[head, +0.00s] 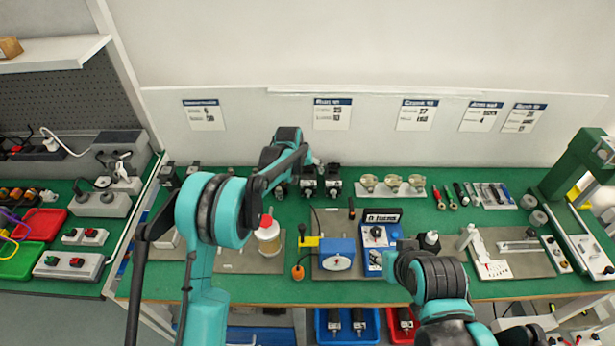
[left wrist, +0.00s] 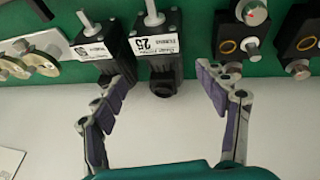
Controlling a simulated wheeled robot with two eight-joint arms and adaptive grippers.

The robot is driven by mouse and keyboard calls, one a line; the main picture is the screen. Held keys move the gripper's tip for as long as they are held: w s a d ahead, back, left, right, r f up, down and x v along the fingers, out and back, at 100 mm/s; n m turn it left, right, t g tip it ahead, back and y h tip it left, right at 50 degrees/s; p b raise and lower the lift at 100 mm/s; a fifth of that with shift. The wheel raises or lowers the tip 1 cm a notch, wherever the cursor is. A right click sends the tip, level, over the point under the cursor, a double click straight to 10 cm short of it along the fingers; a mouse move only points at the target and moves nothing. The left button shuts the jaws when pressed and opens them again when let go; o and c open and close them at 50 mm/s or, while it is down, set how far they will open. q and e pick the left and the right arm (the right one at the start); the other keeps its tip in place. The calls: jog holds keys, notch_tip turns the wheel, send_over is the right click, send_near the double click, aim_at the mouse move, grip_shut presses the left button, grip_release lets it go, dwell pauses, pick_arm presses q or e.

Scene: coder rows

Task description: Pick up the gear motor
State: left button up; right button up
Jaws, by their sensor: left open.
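Two black gear motors with white labels and pale shafts stand side by side at the back of the green bench. In the left wrist view one motor, labelled 25 (left wrist: 158,58), lies between my open fingers, with gaps on both sides. The other motor (left wrist: 93,42) is just outside the left finger, close to its tip. In the head view the pair shows as small dark blocks, one (head: 333,183) to the right of the other (head: 308,184). My left gripper (left wrist: 165,72) is open and empty; in the head view it is small and partly hidden by my arm.
Black blocks with yellow rings (left wrist: 242,38) stand beside the motors. Brass-coloured parts on a pale plate (head: 392,190) sit to the right in the head view. A blue box (head: 337,256) and a blue panel (head: 376,262) stand nearer the front. The white wall is close behind.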

aim_at(307, 177)
pick_arm(q)
jog(key=x, duration=0.2)
jog(key=b+x, duration=0.1)
jog(key=x, duration=0.1)
jog(key=b+x, duration=0.1)
jog(key=x, duration=0.1)
jog(key=shift+s+a+f, duration=0.1)
jog(key=shift+a+f, duration=0.15)
jog(key=shift+f, duration=0.15)
jog(key=shift+r, duration=0.1)
jog(key=shift+c, duration=1.2)
jog(key=c, duration=1)
